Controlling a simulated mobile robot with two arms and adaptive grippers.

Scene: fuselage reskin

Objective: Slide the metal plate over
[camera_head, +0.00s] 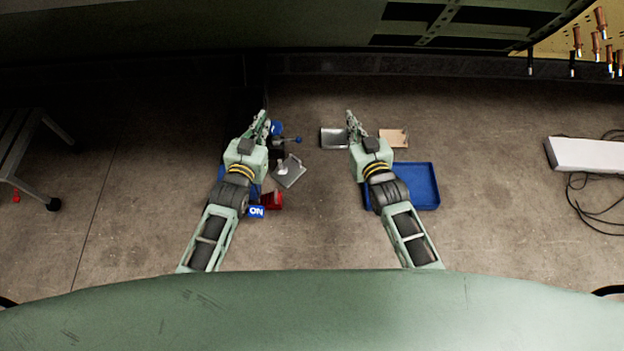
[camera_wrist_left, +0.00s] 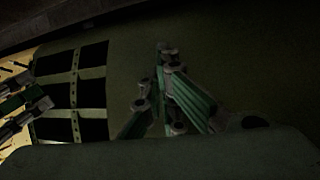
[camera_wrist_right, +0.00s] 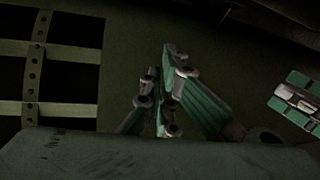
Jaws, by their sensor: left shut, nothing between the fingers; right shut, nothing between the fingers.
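A dark green fuselage skin (camera_head: 200,25) spans the top of the head view; it also fills much of the left wrist view (camera_wrist_left: 230,70) and right wrist view (camera_wrist_right: 200,25). I cannot tell whether a separate metal plate lies on it. My left gripper (camera_head: 264,117) is shut and empty, pointing up toward the fuselage; its fingers show in the left wrist view (camera_wrist_left: 165,55). My right gripper (camera_head: 350,116) is also shut and empty, to its right; its fingers show in the right wrist view (camera_wrist_right: 170,55). Contact with the skin cannot be told.
Open frame ribs (camera_head: 440,22) show at the fuselage's upper right. Copper-coloured pins (camera_head: 600,22) stand at the far right corner. Below lie a silver tray (camera_head: 333,138), a grey plate (camera_head: 289,174), a copper-coloured plate (camera_head: 393,137) and a blue tray (camera_head: 424,172). A white bar (camera_head: 590,155) and cables lie right.

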